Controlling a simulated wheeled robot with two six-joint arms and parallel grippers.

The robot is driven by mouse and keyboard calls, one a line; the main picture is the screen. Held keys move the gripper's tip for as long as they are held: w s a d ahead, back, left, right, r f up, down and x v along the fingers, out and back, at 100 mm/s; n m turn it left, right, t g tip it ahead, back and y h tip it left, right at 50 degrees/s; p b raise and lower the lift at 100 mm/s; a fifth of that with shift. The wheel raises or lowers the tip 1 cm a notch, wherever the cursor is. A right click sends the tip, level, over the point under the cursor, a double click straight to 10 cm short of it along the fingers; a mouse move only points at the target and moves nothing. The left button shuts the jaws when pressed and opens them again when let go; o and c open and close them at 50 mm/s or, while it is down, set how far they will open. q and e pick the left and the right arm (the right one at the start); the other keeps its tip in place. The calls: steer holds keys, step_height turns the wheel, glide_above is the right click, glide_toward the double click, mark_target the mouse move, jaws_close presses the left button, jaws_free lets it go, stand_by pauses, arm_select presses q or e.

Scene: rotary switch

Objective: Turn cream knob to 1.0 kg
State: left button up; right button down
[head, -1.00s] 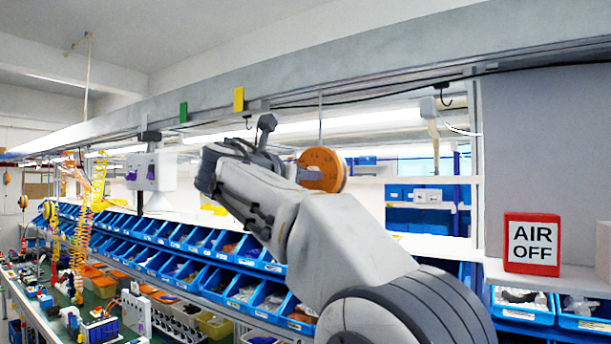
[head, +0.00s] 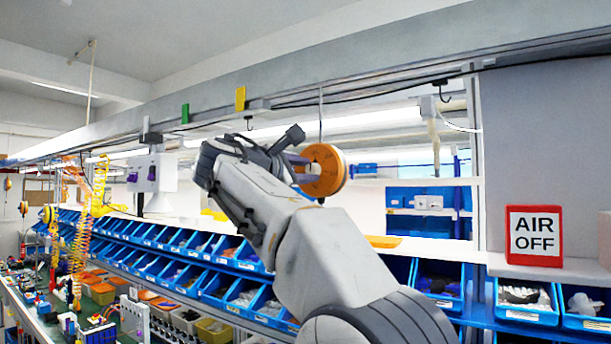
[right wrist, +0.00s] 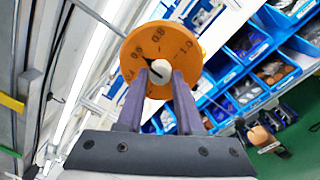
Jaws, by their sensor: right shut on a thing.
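An orange round dial (head: 334,172) hangs in front of the shelves in the head view. In the right wrist view the dial's face (right wrist: 172,38) carries black numbers, among them 0.6, 0.8 and 1.0. The cream knob (right wrist: 160,70) sits at the dial's middle. A black pointer mark beside the knob points up and left, near 0.6. My right gripper (right wrist: 163,80) is shut on the cream knob, one dark finger on each side. In the head view this gripper (head: 302,168) reaches the dial's left side, and the knob is hidden there. My left gripper is not in view.
Rows of blue bins (head: 215,248) run behind and below my right arm. A grey beam (head: 370,72) with hanging cables and hooks runs overhead. A red-framed AIR OFF sign (head: 534,236) stands on a shelf at the right.

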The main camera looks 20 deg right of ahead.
steer(key=m+b, duration=0.1)
steer(key=m, duration=0.4)
steer(key=shift+m+h, duration=0.3)
steer(key=shift+m, duration=0.1)
steer(key=m, duration=0.4)
steer(key=shift+m+g, duration=0.4)
steer(key=m, duration=0.4)
steer(key=shift+m+b, duration=0.3)
steer(key=m, duration=0.5)
steer(key=c, duration=0.5)
jaws_free()
steer(key=shift+c, duration=0.2)
steer(key=shift+r, duration=0.1)
steer(key=shift+a, duration=0.1)
